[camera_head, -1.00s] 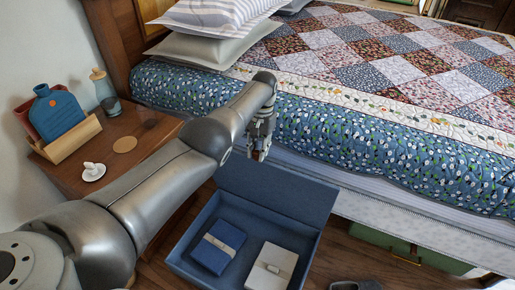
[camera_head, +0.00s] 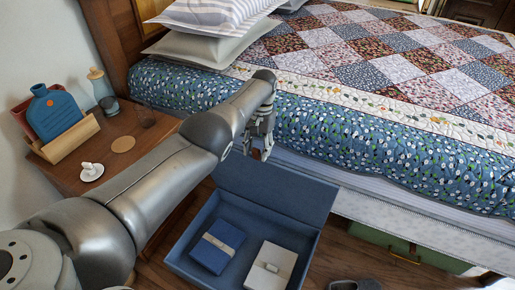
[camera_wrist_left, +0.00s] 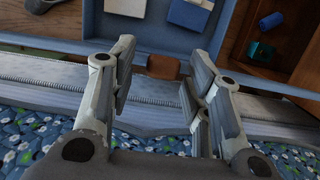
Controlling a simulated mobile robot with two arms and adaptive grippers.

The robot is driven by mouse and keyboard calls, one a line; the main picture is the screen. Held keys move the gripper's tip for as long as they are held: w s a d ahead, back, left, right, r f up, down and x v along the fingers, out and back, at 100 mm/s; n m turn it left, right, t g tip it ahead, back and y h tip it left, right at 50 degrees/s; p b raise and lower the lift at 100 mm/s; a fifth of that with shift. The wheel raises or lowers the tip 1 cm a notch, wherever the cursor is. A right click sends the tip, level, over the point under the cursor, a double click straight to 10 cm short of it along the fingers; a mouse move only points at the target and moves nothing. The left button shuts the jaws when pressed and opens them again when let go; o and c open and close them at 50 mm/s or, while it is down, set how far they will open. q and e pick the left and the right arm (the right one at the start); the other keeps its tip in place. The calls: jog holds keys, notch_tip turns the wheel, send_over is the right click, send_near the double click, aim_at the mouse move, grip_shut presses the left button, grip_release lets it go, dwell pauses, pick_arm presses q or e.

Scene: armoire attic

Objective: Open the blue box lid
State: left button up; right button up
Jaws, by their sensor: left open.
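The large blue box (camera_head: 187,241) stands on the floor beside the bed. Its lid (camera_head: 275,192) is raised, leaning back toward the bed, and the inside of the box shows. A small blue box with a pale band (camera_head: 217,247) and a small white box (camera_head: 270,268) lie inside. My left gripper (camera_head: 258,148) is at the lid's upper edge, open. In the left wrist view, a brown tab (camera_wrist_left: 162,66) on the lid's edge shows between the spread fingers of my left gripper (camera_wrist_left: 150,90). I cannot tell whether a finger touches it. My right gripper is not in view.
The patterned bed (camera_head: 400,140) is right behind the lid. A green case (camera_head: 385,240) lies under the bed.

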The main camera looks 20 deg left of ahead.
pick_arm(q)
notch_tip(320, 180, up, 7)
jog(key=w, duration=0.1)
jog(key=shift+w+r, duration=0.15)
dwell(0.7)
